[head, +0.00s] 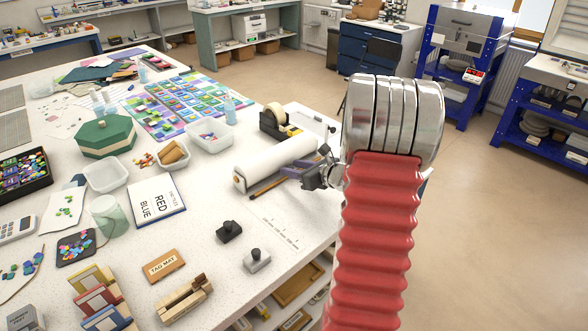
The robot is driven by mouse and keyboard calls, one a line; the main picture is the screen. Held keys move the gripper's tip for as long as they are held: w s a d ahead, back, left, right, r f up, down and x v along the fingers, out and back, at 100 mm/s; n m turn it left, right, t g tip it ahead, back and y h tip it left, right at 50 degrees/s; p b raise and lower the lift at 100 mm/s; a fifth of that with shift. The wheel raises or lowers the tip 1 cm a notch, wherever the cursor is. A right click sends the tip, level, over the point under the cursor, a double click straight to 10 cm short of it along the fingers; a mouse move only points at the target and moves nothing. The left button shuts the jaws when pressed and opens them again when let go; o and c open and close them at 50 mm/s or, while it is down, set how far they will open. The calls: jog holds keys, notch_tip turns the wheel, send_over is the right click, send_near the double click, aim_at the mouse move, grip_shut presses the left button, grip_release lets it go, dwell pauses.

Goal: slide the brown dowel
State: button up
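A thin brown stick, which looks like the brown dowel (267,186), lies on the white speckled table (215,285), along the front side of a white roll (275,163). My gripper (308,182) is at the table's right side, just right of the dowel's right end. It is small and dark in this view. I cannot tell whether its fingers are apart or whether they touch anything. My red ribbed arm and its metal end cap cover the area to the right of it.
A purple item (291,172) lies between the roll and my gripper. A black tape dispenser (277,122) stands behind the roll. Two small knobbed blocks, one black (228,231) and one grey (257,260), sit in front. The table's right edge is close to my gripper.

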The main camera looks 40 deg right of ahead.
grip_shut()
dwell(0.4)
